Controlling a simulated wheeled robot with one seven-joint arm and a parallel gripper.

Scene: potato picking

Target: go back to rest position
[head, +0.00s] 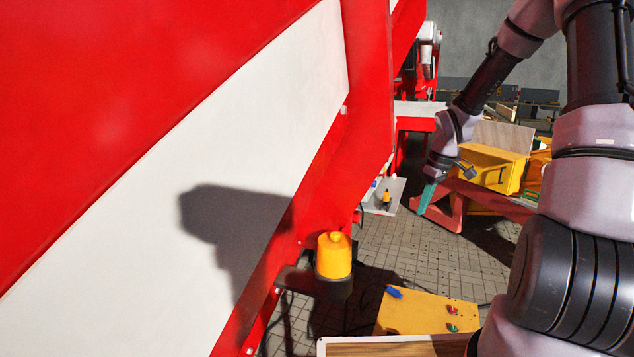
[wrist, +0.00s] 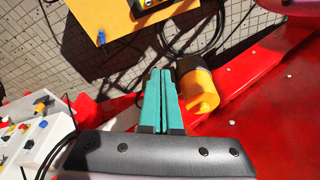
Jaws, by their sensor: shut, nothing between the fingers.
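My gripper (head: 424,205) shows in the head view at the end of my arm, right of the red machine, pointing down. In the wrist view, the teal fingers of my gripper (wrist: 161,76) lie side by side, shut with nothing between them. No potato shows in either view.
A large red and white machine (head: 205,140) fills the left. An orange beacon (head: 334,256) is mounted on its side and appears close beside the fingertips in the wrist view (wrist: 198,92). A yellow box (head: 493,169) and a yellow panel (head: 415,317) with knobs stand nearby. Paved floor (head: 425,255) shows between.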

